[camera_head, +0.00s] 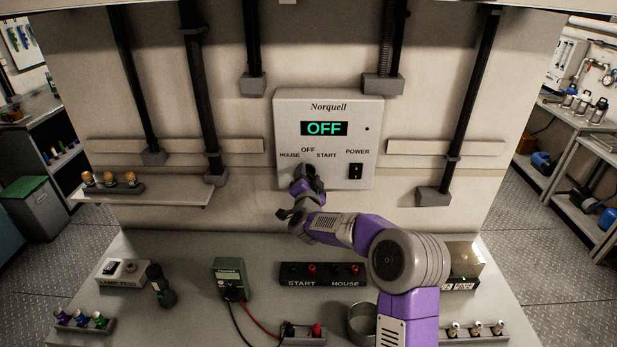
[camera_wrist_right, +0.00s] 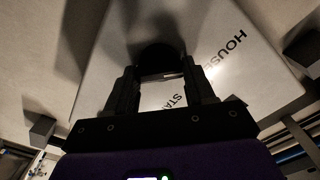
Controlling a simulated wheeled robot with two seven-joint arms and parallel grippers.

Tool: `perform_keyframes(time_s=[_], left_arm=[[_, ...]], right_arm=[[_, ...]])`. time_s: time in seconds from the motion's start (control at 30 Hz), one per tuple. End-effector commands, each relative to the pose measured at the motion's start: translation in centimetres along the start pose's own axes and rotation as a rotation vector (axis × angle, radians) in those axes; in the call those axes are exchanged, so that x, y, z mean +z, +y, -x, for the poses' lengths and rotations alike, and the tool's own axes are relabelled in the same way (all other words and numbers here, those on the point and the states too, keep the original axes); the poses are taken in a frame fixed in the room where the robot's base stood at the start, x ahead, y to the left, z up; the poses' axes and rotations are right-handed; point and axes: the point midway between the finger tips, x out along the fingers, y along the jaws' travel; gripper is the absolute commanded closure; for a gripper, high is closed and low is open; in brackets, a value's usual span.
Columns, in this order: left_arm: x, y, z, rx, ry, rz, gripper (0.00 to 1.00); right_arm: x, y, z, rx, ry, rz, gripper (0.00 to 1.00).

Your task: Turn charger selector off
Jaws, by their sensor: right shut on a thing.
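The charger panel (camera_head: 362,112) is a pale box marked Norquell on the back wall, and its lit green display (camera_head: 324,128) reads OFF. The dark round selector knob (camera_head: 308,171) sits below the HOUSE, OFF and START labels. It also shows as a dark shape in the right wrist view (camera_wrist_right: 160,52). My right gripper (camera_head: 304,187) is at the knob and shut on it, with a finger on each side in the right wrist view (camera_wrist_right: 162,80). The gripper partly covers the knob, so I cannot tell exactly where it points. My left gripper is not in view.
A black power switch (camera_head: 356,171) is right of the knob. On the bench are a green meter (camera_head: 230,277), a black START/HOUSE terminal block (camera_head: 322,283), a metal cup (camera_head: 361,322) and a lamp test box (camera_head: 122,271). A shelf (camera_head: 165,192) is at left.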

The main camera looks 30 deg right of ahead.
Motion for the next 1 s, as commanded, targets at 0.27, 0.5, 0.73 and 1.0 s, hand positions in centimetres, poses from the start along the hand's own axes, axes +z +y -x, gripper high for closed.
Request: perform_keyframes(time_s=[0.27,0.5,0.73,1.0], left_arm=[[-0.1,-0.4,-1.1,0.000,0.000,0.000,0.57],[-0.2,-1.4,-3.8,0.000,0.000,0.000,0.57],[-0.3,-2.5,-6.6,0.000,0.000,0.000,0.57],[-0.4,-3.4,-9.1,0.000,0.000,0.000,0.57]], right_arm=[[0.1,0.2,0.0,-0.001,0.001,-0.051,0.77],[0.3,0.4,0.0,-0.003,0.003,-0.202,0.77],[0.3,0.5,0.0,-0.003,0.002,-0.399,0.77],[0.3,0.4,0.0,-0.002,0.001,-0.606,0.77]])
